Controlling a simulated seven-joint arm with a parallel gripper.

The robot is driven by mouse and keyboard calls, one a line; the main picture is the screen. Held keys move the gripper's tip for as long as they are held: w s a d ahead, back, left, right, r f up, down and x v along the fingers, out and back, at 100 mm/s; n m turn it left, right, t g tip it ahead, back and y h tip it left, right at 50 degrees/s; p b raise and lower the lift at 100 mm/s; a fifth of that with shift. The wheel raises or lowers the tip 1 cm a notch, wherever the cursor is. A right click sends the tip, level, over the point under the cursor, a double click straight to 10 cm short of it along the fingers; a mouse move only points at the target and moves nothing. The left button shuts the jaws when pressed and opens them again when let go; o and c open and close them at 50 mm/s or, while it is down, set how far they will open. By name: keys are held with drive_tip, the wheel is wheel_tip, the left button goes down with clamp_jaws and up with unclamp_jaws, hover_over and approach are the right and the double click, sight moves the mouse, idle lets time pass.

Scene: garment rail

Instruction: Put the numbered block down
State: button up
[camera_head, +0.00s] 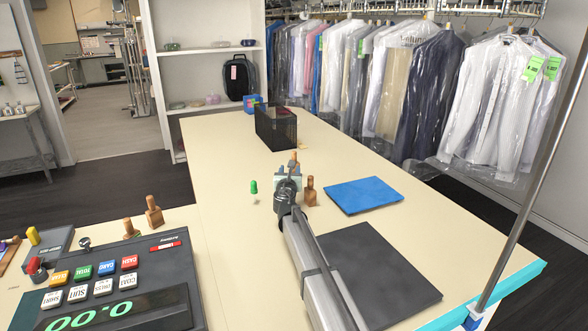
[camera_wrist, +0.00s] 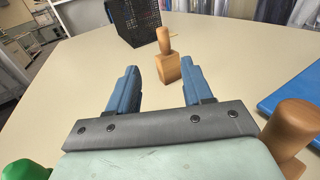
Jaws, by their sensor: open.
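A wooden block with a knob handle (camera_wrist: 167,68) stands upright on the table just beyond my fingertips, nearer the right finger; its top also shows past my gripper in the head view (camera_head: 294,157). No number is readable on it. A second wooden block with a handle (camera_head: 310,192) stands close to the right of my gripper; it also shows at the right edge of the wrist view (camera_wrist: 287,135). My gripper (camera_wrist: 160,76) is open and empty, its blue fingers apart, low over the table. In the head view my gripper (camera_head: 289,176) partly hides the far block.
A green-topped peg (camera_head: 253,188) stands left of my gripper. A black mesh basket (camera_head: 276,128) stands further back. A blue pad (camera_head: 362,195) and dark mat (camera_head: 375,272) lie to the right. A register (camera_head: 120,282) and another handled block (camera_head: 154,213) are left.

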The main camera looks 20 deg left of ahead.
sight(294, 156)
drive_tip(key=x, duration=0.8)
drive_tip(key=shift+d+x, duration=0.15)
drive_tip(key=shift+x, duration=1.3)
drive_tip(key=shift+d+x, duration=0.15)
drive_tip(key=shift+x, duration=1.3)
drive_tip(key=shift+r, duration=0.1)
drive_tip(key=shift+c, duration=0.3)
clamp_jaws()
